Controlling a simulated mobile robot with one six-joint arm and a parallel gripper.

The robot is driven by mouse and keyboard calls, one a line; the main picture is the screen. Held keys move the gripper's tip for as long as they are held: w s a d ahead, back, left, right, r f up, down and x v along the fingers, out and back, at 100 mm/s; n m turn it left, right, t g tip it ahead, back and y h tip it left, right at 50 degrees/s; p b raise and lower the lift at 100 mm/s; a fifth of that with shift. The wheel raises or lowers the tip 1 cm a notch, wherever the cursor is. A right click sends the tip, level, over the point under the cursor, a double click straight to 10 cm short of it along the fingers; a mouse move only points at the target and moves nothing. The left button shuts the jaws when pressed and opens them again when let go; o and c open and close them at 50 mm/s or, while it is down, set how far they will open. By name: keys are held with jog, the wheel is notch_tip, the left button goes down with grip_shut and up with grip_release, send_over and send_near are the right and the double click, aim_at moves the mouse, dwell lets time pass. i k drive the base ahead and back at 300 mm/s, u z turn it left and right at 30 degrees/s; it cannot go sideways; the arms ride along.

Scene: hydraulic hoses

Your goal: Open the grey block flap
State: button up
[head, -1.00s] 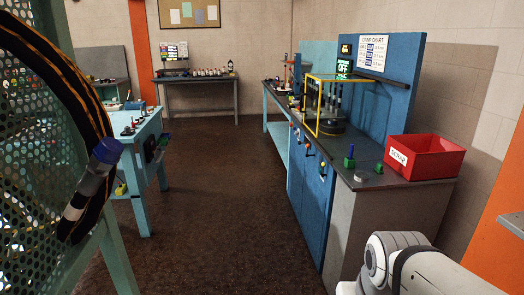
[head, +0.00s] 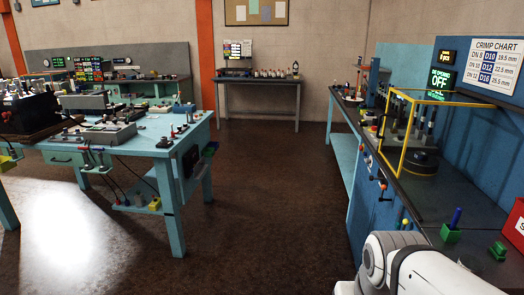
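I cannot make out a grey block flap for certain. A grey block (head: 88,102) stands toward the back of the teal table on the left, and a flatter grey unit (head: 95,133) with small fittings lies in front of it. Whether either has a flap is too small to tell. My gripper is out of view; only a white link of my arm shows at the lower right, well away from that table.
The teal table (head: 165,147) has hoses hanging at its front. A blue bench (head: 368,215) with a yellow frame (head: 402,160) and a red bin (head: 517,222) runs along the right. A dark table (head: 258,82) stands at the back. The brown floor (head: 262,190) between is clear.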

aim_at(201, 166)
jog(key=u, duration=0.45)
jog(key=i, duration=1.55)
jog(key=u, duration=0.95)
jog(key=i, duration=2.2)
jog(key=z, duration=0.4)
